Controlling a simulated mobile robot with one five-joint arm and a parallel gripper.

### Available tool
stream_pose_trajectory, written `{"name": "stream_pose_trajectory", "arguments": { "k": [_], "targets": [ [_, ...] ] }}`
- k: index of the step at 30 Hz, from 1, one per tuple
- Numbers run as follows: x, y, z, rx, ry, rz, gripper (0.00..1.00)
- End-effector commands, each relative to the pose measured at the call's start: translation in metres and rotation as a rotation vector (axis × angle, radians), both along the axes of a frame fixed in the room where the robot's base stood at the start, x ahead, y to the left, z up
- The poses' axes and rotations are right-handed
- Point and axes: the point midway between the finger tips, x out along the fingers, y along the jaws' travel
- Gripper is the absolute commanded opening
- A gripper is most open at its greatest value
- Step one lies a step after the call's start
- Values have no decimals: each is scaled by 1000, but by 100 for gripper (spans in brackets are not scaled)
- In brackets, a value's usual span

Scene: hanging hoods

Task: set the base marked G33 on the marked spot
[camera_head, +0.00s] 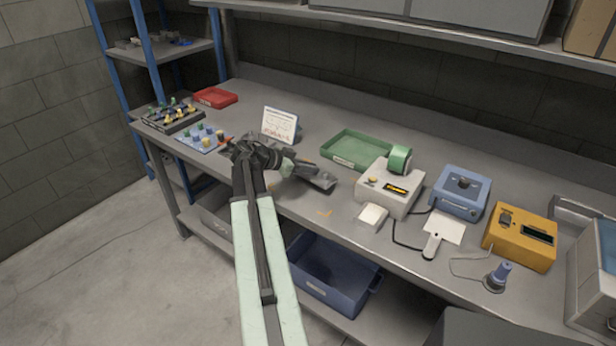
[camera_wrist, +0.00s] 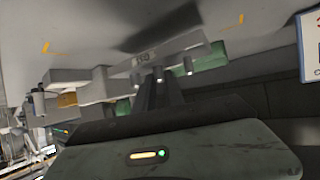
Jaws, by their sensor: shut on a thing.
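My gripper (camera_head: 297,166) reaches over the front part of the bench from the left, with its jaws shut on a grey base (camera_head: 316,179). In the wrist view the fingers (camera_wrist: 160,88) meet the base (camera_wrist: 190,50), a flat grey bar with a small label whose text I cannot read surely. A dark shadow lies on the bench beside the base there. Orange marks show on the bench, one in front of the base in the head view (camera_head: 325,212) and one at the upper left of the wrist view (camera_wrist: 46,47). Whether the base touches the bench is unclear.
A green tray (camera_head: 352,150) and a white device with a green roll (camera_head: 389,188) stand to the right. A printed card (camera_head: 280,124) stands behind the gripper. A blue board with pegs (camera_head: 203,138) lies left. Blue and yellow devices stand farther right. A blue bin (camera_head: 332,276) sits below.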

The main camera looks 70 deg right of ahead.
Motion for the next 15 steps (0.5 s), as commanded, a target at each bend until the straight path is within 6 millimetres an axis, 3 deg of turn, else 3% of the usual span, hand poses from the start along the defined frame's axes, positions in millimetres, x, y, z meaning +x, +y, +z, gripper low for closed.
{"name": "stream_pose_trajectory", "arguments": {
  "k": [5,12,15],
  "targets": [
    [0,-2,-3,-1,2,1,0],
    [-3,-3,-38,-2,1,-4,0],
    [-2,-2,-37,-2,1,-1,0]
  ]
}}
